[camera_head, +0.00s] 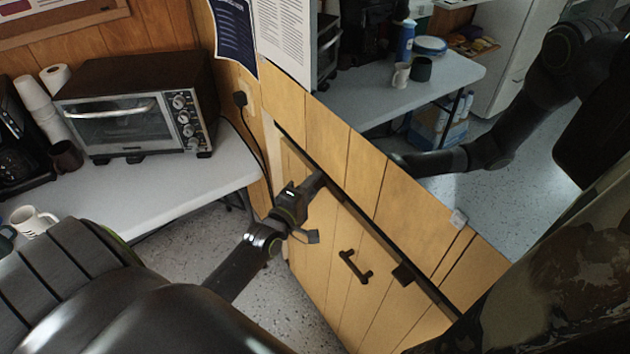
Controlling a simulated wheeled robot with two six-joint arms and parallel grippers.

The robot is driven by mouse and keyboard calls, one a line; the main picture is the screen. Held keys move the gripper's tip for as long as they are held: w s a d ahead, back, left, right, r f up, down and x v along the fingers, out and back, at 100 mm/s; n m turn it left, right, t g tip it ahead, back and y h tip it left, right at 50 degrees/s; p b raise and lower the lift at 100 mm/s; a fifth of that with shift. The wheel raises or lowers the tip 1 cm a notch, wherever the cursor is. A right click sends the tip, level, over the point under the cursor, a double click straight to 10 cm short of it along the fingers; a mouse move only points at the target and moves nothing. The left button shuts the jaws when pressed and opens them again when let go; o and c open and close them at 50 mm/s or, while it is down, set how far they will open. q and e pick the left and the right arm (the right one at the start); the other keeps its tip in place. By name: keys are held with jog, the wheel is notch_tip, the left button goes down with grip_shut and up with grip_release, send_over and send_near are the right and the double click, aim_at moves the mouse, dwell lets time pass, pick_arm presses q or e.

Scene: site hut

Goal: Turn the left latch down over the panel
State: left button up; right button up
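The panel (335,255) is a pale wooden board with a dark bar handle (355,267), set below a black edge strip. My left gripper (317,182) reaches in from the left, its dark tip at the upper left of the panel, by the strip. I cannot make out the left latch apart from the dark tip there; it is probably hidden by the gripper. Whether the fingers touch it, or are open or shut, is unclear. A dark block, seemingly the right latch (403,274), sits at the strip right of the handle. My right gripper is out of view.
A white table (165,200) at left bears a toaster oven (140,110), mugs and cups. Papers (285,35) hang above the panel. What seems a mirror (495,190) shows another table and a dark arm, apparently a reflection. Speckled floor lies free below the table.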

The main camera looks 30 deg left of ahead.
pick_arm(q)
jog(key=shift+w, duration=0.45)
grip_shut()
